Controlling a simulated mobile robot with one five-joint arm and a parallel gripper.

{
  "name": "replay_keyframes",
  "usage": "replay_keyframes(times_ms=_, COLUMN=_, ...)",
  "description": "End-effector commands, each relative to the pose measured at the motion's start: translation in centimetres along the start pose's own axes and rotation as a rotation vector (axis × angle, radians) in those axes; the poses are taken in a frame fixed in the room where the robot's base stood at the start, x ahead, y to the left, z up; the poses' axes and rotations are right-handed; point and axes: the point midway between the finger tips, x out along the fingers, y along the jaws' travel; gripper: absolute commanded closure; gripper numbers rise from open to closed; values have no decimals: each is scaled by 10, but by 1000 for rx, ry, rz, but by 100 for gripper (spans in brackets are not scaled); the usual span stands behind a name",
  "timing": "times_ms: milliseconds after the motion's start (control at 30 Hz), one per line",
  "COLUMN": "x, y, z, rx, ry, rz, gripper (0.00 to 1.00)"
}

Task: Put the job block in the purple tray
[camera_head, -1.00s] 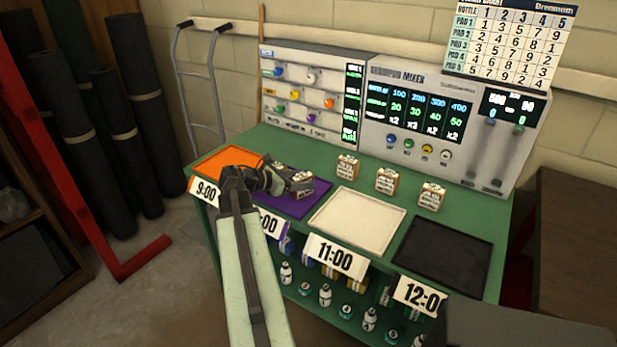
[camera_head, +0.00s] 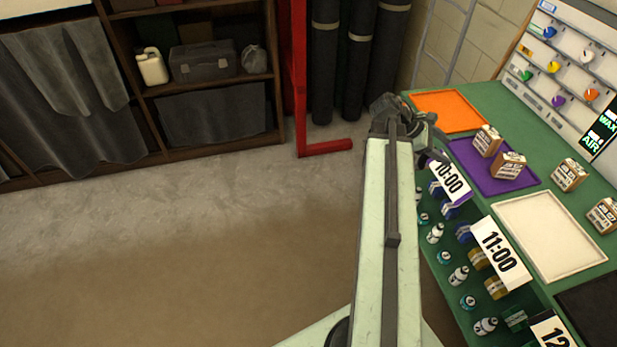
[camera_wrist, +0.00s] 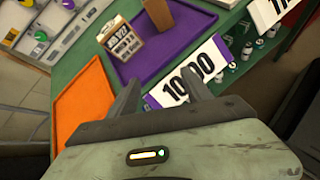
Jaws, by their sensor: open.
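The purple tray (camera_head: 475,172) lies on the green bench between the orange and white trays. Two small brown blocks with white printed labels stand at it: one block (camera_head: 508,166) appears to stand inside, and the other (camera_head: 486,141) is toward its back, orange-tray side. I cannot tell which is the job block, as the labels are too small. In the wrist view, a labelled block (camera_wrist: 121,40) and a plain brown block face (camera_wrist: 166,13) show beyond my fingers. My gripper (camera_wrist: 160,90) is open and empty, near the bench's front edge by the 10:00 sign, apart from both blocks.
The orange tray (camera_head: 448,108) and white tray (camera_head: 550,233) are empty. Two more blocks (camera_head: 568,175) (camera_head: 605,215) stand behind the white tray. Bottles (camera_head: 458,276) fill the shelf below. A red floor frame (camera_head: 325,147) stands left of the bench; open floor (camera_head: 180,240) lies left.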

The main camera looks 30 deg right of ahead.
Motion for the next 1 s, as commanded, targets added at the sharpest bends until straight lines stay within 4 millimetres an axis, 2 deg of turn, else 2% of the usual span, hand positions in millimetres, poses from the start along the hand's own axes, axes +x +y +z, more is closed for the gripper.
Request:
replay_keyframes(times_ms=33, x=-36, y=-2, z=-46, rx=80, ry=102, rz=19, gripper=42)
replay_keyframes(times_ms=100, x=-88, y=-13, z=-112, rx=219, ry=259, rz=2, gripper=42)
replay_keyframes(times_ms=167, x=-134, y=-30, z=-163, rx=324, ry=385, rz=-43, gripper=42)
replay_keyframes(times_ms=200, x=-166, y=-45, z=-194, rx=386, ry=462, rz=-85, gripper=42)
replay_keyframes(times_ms=267, x=-214, y=-72, z=-237, rx=468, ry=565, rz=-169, gripper=42)
replay_keyframes(times_ms=300, x=-245, y=-92, z=-261, rx=514, ry=621, rz=-233, gripper=42)
replay_keyframes(times_ms=400, x=-312, y=-144, z=-306, rx=595, ry=714, rz=-397, gripper=42)
replay_keyframes(times_ms=500, x=-358, y=-185, z=-330, rx=642, ry=751, rz=-529, gripper=42)
replay_keyframes(times_ms=600, x=-380, y=-207, z=-340, rx=664, ry=760, rz=-605, gripper=42)
replay_keyframes(times_ms=700, x=-386, y=-213, z=-342, rx=673, ry=760, rz=-629, gripper=42)
replay_keyframes(times_ms=1000, x=-385, y=-212, z=-342, rx=674, ry=760, rz=-627, gripper=42)
